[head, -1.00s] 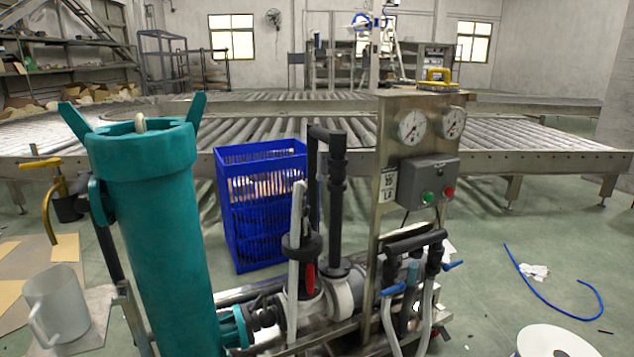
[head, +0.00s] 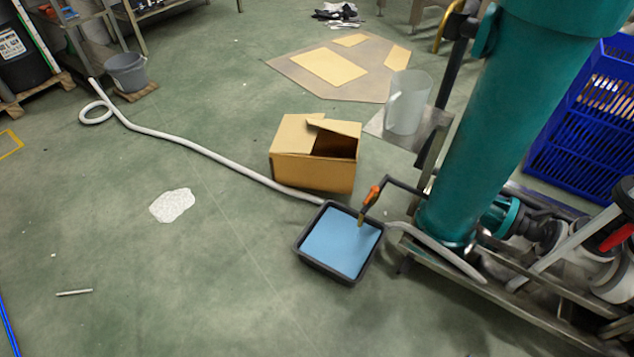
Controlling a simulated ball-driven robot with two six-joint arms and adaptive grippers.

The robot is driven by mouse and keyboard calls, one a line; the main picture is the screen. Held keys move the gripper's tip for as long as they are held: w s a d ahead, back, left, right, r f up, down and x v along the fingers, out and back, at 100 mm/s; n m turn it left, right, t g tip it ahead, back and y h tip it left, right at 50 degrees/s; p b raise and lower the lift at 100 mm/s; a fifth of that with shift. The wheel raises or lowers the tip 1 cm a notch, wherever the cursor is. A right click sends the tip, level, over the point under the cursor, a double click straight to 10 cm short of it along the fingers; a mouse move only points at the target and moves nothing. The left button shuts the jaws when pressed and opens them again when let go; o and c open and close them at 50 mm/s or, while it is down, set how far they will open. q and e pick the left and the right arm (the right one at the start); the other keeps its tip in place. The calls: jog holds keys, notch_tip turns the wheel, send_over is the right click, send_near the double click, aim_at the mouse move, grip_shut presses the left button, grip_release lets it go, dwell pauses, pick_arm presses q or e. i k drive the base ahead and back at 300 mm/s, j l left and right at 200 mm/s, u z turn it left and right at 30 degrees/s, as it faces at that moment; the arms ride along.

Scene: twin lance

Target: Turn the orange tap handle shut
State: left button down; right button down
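The orange tap handle (head: 371,195) shows in the head view, right of centre. It sits on a thin dark pipe (head: 405,186) that comes from beside the large teal cylinder (head: 482,120). The tap's brass spout (head: 361,219) points down over a black tray (head: 318,264) holding blue liquid (head: 341,242). The handle looks tilted, its upper end leaning right. Whether liquid is running is too small to tell. Neither of my grippers is in view.
An open cardboard box (head: 300,170) stands just behind the tray. A pale hose (head: 215,157) runs across the floor to the tray. A clear jug (head: 408,100) stands behind the pipe. Floor left and in front of the tray is mostly clear, with a whitish patch (head: 172,205).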

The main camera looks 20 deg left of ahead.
aim_at(374, 190)
jog(key=u, duration=0.3)
jog(key=i+j, duration=0.1)
jog(key=j, duration=0.3)
jog(key=i+j, duration=0.15)
jog(key=j, duration=0.25)
jog(key=i+j+z, duration=0.1)
jog(key=j, duration=0.25)
